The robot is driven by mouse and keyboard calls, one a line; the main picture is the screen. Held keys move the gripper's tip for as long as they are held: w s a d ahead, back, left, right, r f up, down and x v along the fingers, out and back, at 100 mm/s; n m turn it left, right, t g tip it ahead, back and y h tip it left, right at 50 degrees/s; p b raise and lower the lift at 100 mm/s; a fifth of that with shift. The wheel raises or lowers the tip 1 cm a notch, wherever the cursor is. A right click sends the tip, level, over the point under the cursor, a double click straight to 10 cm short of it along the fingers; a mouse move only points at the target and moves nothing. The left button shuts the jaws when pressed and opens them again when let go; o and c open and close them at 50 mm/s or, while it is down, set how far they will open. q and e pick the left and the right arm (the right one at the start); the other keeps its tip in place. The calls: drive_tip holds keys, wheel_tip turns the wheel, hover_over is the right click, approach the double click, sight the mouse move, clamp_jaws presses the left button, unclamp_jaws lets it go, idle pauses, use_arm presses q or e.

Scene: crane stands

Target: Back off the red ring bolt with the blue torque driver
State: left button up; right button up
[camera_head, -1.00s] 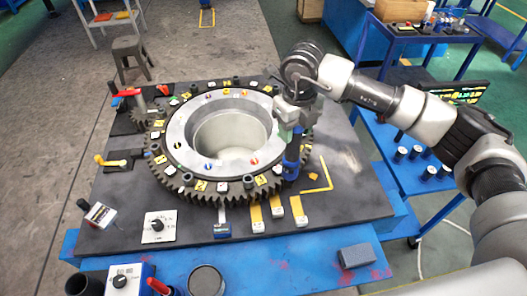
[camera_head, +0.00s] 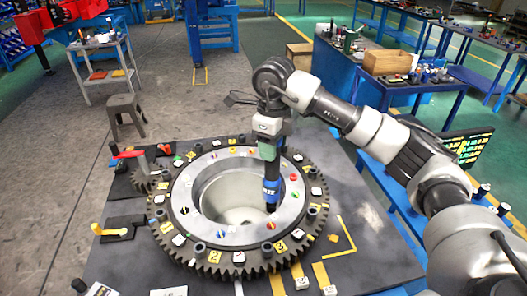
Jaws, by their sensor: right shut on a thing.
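My right gripper (camera_head: 268,138) is shut on the blue torque driver (camera_head: 271,188), which hangs nearly upright below it. The driver's dark lower end is over the right part of the pale inner ring (camera_head: 220,237), near the bore. I cannot tell whether its tip touches anything. Small coloured bolt heads sit around the ring. A red one (camera_head: 293,177) shows just right of the driver, and a reddish one (camera_head: 270,225) shows below its tip. I cannot tell which is the red ring bolt. My left gripper is not in view.
The ring lies inside a dark toothed gear (camera_head: 213,268) with numbered tags and posts, on a dark plate (camera_head: 375,235). A red-handled tool (camera_head: 128,155) and a yellow handle (camera_head: 108,231) stand left. A blue cart (camera_head: 410,90) stands behind right. The plate's right side is mostly clear.

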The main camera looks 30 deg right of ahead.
sight(273, 171)
drive_tip(key=shift+s+d+r, duration=0.1)
drive_tip(key=shift+r, duration=0.05)
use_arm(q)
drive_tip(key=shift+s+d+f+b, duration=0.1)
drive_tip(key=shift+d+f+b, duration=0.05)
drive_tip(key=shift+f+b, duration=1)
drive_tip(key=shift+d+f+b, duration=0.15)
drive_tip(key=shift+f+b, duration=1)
use_arm(e)
drive_tip(key=shift+f, duration=2.95)
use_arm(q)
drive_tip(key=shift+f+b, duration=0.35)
use_arm(e)
drive_tip(key=shift+n, duration=0.6)
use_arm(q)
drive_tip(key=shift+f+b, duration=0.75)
use_arm(e)
drive_tip(key=shift+f, duration=0.95)
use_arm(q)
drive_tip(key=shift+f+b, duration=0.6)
use_arm(e)
drive_tip(key=shift+s+f, duration=0.1)
drive_tip(key=shift+s, duration=0.1)
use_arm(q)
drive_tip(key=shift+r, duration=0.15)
